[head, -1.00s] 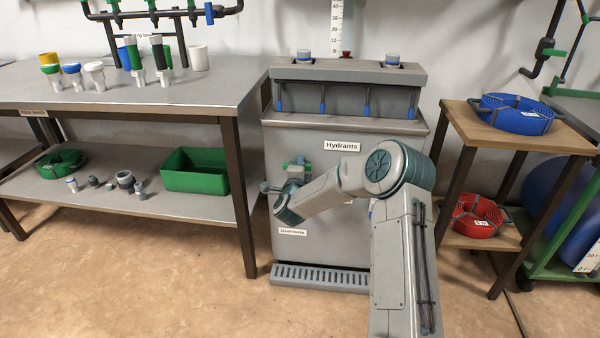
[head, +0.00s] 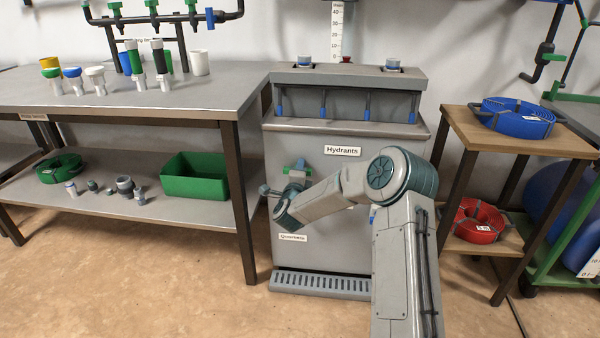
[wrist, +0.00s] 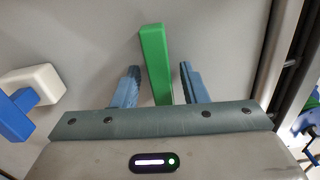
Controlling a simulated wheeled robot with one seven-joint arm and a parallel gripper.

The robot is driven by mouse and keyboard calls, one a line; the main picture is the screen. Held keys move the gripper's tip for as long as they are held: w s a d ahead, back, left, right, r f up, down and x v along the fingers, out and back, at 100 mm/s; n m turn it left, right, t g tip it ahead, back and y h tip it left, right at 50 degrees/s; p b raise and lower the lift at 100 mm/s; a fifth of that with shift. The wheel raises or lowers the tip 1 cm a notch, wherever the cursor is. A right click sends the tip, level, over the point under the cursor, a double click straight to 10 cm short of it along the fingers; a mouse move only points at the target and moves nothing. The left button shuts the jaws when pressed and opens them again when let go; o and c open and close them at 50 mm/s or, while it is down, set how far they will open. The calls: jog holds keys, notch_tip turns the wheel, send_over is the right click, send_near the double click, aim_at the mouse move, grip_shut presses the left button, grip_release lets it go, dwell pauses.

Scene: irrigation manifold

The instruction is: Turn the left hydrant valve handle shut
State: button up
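The grey hydrant cabinet (head: 345,240) stands in the middle of the head view. A green valve handle (head: 299,168) shows on its front left, partly hidden by my arm. In the wrist view the green handle (wrist: 155,60) is a long bar that runs between the two blue-grey fingers of my gripper (wrist: 160,84). The fingers are open, with a narrow gap visible on each side of the bar. A blue handle on a white body (wrist: 35,90) is at the left of the wrist view. In the head view my fingers are hidden behind my wrist.
A workbench (head: 150,108) with a lower shelf stands left of the cabinet. A green bin (head: 195,178) sits on that shelf. A wooden stand (head: 515,140) with blue and red hose coils is at the right. Bare floor lies in front.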

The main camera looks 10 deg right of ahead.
jog(key=p+v, duration=0.3)
jog(key=v, duration=1.1)
jog(key=shift+r, duration=0.1)
jog(key=s+a+r+n+g+y+p, duration=0.2)
jog(key=s+r+n+g+y+p, duration=0.1)
jog(key=r+n+p, duration=0.65)
jog(key=s+a+r+n+g+y+p, duration=0.3)
jog(key=r+p, duration=0.4)
jog(key=r, duration=0.6)
jog(key=s+d+r+n+g+p, duration=0.2)
jog(key=s+r+p, duration=0.4)
jog(key=s, duration=0.3)
jog(key=s+d+r+n+g+p, duration=0.3)
jog(key=s+r+n+p, duration=0.1)
jog(key=s+r, duration=0.4)
jog(key=s+d+r+n+g+p, duration=0.3)
jog(key=s+r+p, duration=0.4)
jog(key=s, duration=0.4)
jog(key=shift+s+d+r+n+p, duration=0.2)
jog(key=shift+s+r+n+p, duration=0.1)
jog(key=shift+n, duration=0.05)
